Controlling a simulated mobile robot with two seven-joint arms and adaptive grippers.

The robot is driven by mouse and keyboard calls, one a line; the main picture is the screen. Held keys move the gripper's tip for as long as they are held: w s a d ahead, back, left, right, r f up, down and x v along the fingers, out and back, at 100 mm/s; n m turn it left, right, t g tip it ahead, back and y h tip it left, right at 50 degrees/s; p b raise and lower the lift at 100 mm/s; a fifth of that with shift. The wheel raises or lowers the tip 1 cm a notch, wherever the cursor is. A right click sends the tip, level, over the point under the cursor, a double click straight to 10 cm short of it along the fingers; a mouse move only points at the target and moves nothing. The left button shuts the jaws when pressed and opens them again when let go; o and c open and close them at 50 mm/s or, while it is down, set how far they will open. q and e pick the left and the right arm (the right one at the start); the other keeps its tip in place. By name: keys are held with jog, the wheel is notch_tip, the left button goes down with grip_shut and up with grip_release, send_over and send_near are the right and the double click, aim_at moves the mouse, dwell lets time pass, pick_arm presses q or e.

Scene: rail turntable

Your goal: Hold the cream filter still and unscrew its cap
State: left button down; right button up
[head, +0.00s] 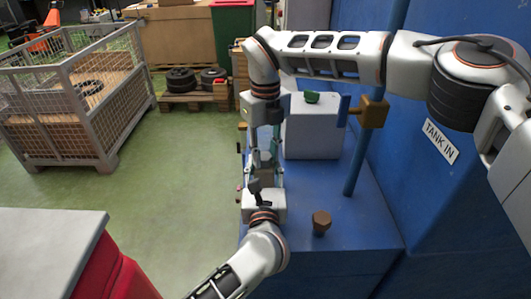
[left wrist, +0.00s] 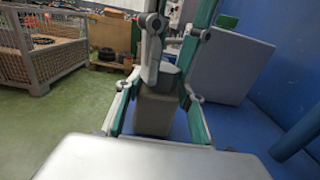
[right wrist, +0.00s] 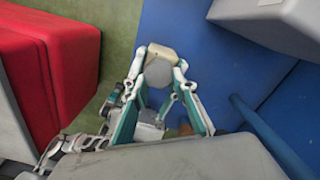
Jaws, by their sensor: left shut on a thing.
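The cream filter (left wrist: 156,115) stands between the fingers of my left gripper (left wrist: 164,98) in the left wrist view. Its grey cap (left wrist: 167,78) sits on top. My left gripper (head: 265,178) is shut on the filter, low in front of the blue machine. My right gripper (head: 265,140) comes down from above, its fingers apart on either side of the cap. In the right wrist view the round grey cap (right wrist: 158,74) lies between the tips of my right gripper (right wrist: 161,64), with cream body behind it. Contact there is hard to judge. In the head view the grippers largely hide the filter.
A blue ledge (head: 350,228) carries a brown knob (head: 321,222) and a pale box (head: 313,130) with a green knob (head: 312,97). A blue pipe (head: 360,160) rises at right. A mesh crate (head: 75,110) and a red cabinet (head: 110,272) stand left. The green floor between is clear.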

jog(key=n, duration=0.5)
jog(key=shift+w+d, duration=0.15)
jog(key=shift+n, duration=0.5)
jog(key=n, duration=0.4)
jog(key=shift+w, duration=0.15)
jog(key=shift+n, duration=1)
jog(key=shift+w+n, duration=0.15)
jog(key=shift+n, duration=0.85)
jog(key=n, duration=0.4)
jog(key=shift+w, duration=0.1)
